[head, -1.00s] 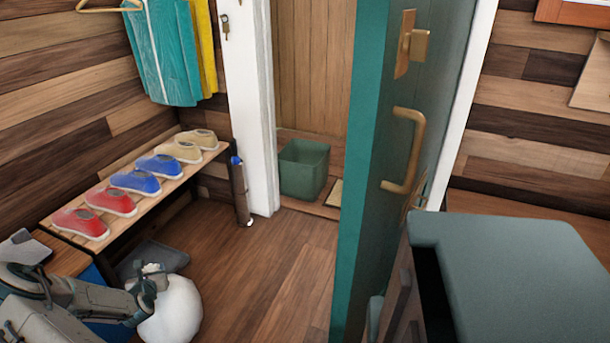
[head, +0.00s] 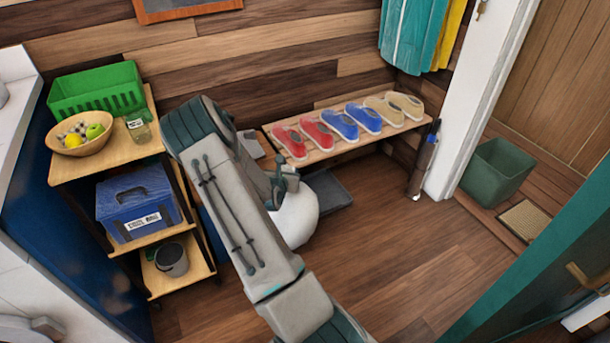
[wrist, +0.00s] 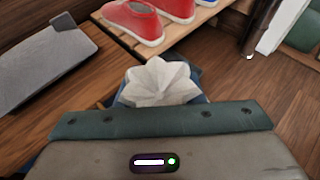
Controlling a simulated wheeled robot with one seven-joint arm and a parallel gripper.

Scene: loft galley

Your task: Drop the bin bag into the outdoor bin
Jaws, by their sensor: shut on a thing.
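The white bin bag (head: 296,216) hangs from my gripper (head: 284,180), low over the floor in front of the shoe bench. In the wrist view its gathered top (wrist: 158,82) shows just beyond my gripper. My gripper is shut on it; my arm hides part of the bag in the head view. The green outdoor bin (head: 497,170) stands open-topped beyond the doorway, at the right of the head view, well apart from the bag.
A shoe bench (head: 345,145) with several shoes runs along the back wall. A shelf trolley (head: 100,165) stands at left. A teal door (head: 530,255) stands open at right; a doormat (head: 525,220) lies by the bin. The wooden floor (head: 400,245) between is clear.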

